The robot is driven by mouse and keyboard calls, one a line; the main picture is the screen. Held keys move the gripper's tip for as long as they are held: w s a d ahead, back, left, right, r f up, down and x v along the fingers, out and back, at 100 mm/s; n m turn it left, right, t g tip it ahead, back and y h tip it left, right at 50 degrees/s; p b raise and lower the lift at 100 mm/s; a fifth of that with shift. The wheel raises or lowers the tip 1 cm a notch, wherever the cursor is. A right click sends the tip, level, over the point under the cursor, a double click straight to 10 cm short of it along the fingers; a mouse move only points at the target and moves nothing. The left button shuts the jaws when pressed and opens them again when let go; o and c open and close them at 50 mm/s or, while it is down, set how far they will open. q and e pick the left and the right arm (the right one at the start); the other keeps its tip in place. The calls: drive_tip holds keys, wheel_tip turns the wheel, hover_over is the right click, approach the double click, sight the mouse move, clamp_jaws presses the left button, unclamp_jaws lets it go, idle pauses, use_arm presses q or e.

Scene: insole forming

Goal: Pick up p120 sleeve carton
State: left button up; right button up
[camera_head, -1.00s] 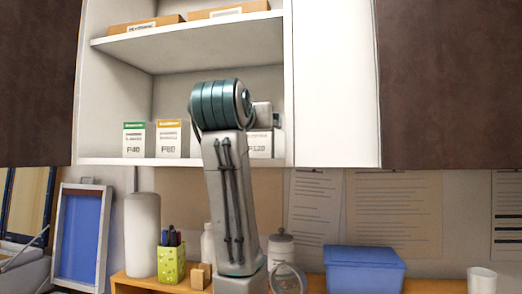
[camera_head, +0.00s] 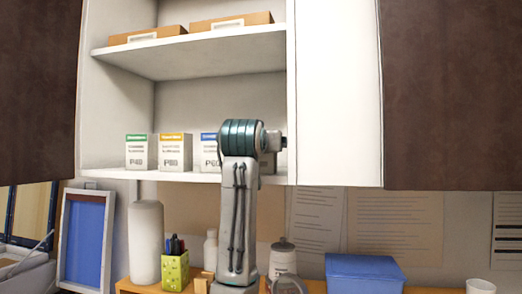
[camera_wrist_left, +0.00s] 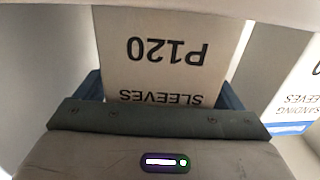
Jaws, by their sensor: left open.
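The P120 sleeve carton (camera_wrist_left: 150,55) fills the upper middle of the left wrist view, pale with dark print that appears upside down. My left gripper (camera_wrist_left: 158,88) is open, with one finger on each side of this carton. I cannot tell whether the fingers touch it. In the head view my left arm stands in front of the P120 carton's place on the lower shelf and hides most of it, along with the fingers. My right gripper is not in view.
Cartons with green (camera_head: 137,152), yellow (camera_head: 174,152) and blue (camera_head: 210,150) labels stand left of my arm on the lower shelf (camera_head: 110,174). The blue-labelled carton (camera_wrist_left: 292,100) is close to the gripper. Shelf boards and the cabinet's right side enclose the space.

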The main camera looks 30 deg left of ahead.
use_arm(q)
drive_tip(key=shift+d, duration=0.1)
drive_tip(key=shift+c, duration=0.2)
drive_tip(key=shift+s, duration=0.1)
drive_tip(key=c, duration=1.1)
drive_tip(key=shift+r, duration=0.1)
